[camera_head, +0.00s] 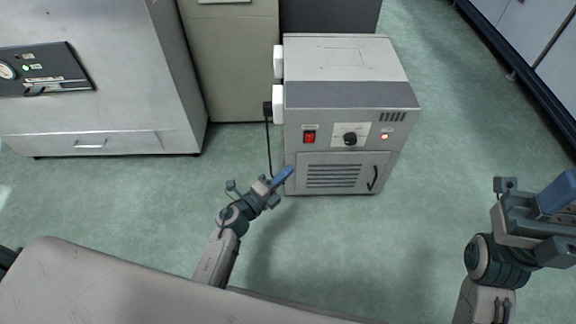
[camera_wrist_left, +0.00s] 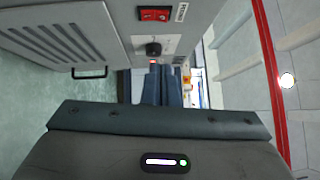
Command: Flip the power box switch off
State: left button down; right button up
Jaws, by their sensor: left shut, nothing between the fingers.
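The power box (camera_head: 345,115) is a grey cabinet standing on the floor in the middle of the head view. Its red switch (camera_head: 310,137) is at the upper left of the front panel, left of a black knob (camera_head: 350,138) and a lit red lamp (camera_head: 384,136). The red switch also shows at the top of the left wrist view (camera_wrist_left: 154,14). My left gripper (camera_head: 288,174) is shut and empty, in front of the box and below the switch. Its blue fingers show in the left wrist view (camera_wrist_left: 161,88). My right gripper (camera_head: 560,190) is at the right edge, partly cut off.
A vented door (camera_head: 335,175) with a black handle (camera_head: 373,178) is below the switch panel. A black cable (camera_head: 268,150) hangs at the box's left side. A large grey cabinet (camera_head: 100,110) stands at the left. Green floor is clear right of the box.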

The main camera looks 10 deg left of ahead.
aim_at(312, 136)
pick_arm(q)
jog(key=w+d+b, duration=0.1)
jog(key=w, duration=0.2)
jog(key=w+d+b, duration=0.1)
jog(key=w, duration=0.3)
jog(key=w+d+r, duration=0.1)
jog(key=w, duration=0.2)
jog(key=shift+w+b, duration=0.35)
jog(key=shift+b, duration=0.05)
jog(key=shift+r, duration=0.1)
jog(key=shift+w+r, duration=0.1)
jog(key=shift+r, duration=0.05)
jog(key=shift+p, duration=0.3)
jog(key=shift+w, duration=0.1)
